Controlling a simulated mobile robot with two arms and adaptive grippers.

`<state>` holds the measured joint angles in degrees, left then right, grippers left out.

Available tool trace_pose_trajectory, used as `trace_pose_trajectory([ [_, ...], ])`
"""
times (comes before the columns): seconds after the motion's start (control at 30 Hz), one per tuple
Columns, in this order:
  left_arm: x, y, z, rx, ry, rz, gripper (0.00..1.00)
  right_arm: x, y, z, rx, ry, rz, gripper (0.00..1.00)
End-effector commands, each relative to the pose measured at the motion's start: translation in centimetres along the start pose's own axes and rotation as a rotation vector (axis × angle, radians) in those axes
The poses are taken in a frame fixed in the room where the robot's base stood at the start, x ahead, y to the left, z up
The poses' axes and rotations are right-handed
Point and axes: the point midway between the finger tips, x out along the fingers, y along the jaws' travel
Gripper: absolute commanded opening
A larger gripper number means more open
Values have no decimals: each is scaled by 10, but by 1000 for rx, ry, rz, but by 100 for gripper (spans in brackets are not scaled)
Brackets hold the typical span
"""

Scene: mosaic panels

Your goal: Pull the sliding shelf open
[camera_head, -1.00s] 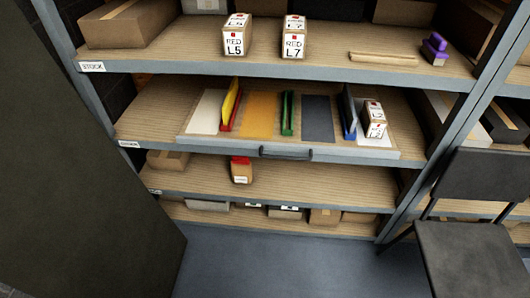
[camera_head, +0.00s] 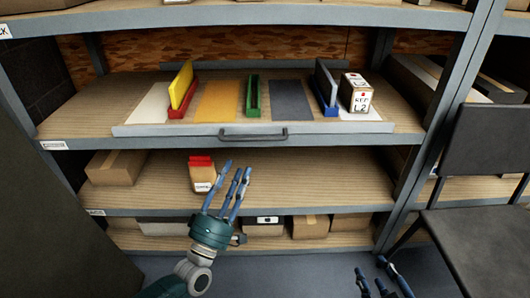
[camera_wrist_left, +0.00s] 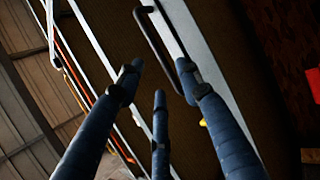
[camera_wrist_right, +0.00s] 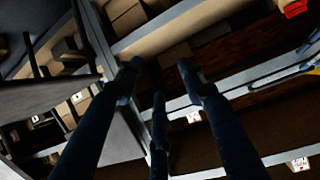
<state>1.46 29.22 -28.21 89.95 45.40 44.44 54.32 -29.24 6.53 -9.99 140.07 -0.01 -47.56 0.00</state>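The sliding shelf (camera_head: 180,129) is a wood board with a grey front edge on the second level of the rack. Its dark bar handle (camera_head: 253,133) is at the middle of that edge. The handle also shows in the left wrist view (camera_wrist_left: 157,42), just beyond the fingertips. My left gripper (camera_head: 236,174) is open and empty, its fingers pointing up below the handle and apart from it in the head view. My right gripper (camera_head: 376,268) is open and empty, low at the bottom right, well away from the handle. It is partly cut off by the frame.
The shelf carries coloured mats, red, green and blue holders (camera_head: 252,98) and a box marked L2 (camera_head: 359,92). A red-topped box (camera_head: 202,174) stands on the level below, behind my left gripper. A dark chair (camera_head: 475,235) is at the right and a dark panel (camera_head: 50,220) at the left.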

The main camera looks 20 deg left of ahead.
Motion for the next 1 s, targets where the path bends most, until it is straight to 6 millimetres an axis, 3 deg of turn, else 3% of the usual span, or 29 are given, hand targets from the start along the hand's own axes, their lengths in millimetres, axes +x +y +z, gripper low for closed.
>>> trace_pose_trajectory([
  [0.17, 17, 5, -2, -13, 7, 14, 36, -2, -1, -10, 0, 31, -1, 40],
  [0.6, 94, 4, -2, -9, 5, 11, 36, 0, -5, -48, 0, 191, -11, 40],
  [0.8, 108, 4, -2, -8, 4, 9, 36, -1, -6, -57, 0, 230, -13, 40],
  [1.0, 109, 4, -2, -8, 3, 8, 36, -2, -6, -58, 0, 235, -13, 40],
])
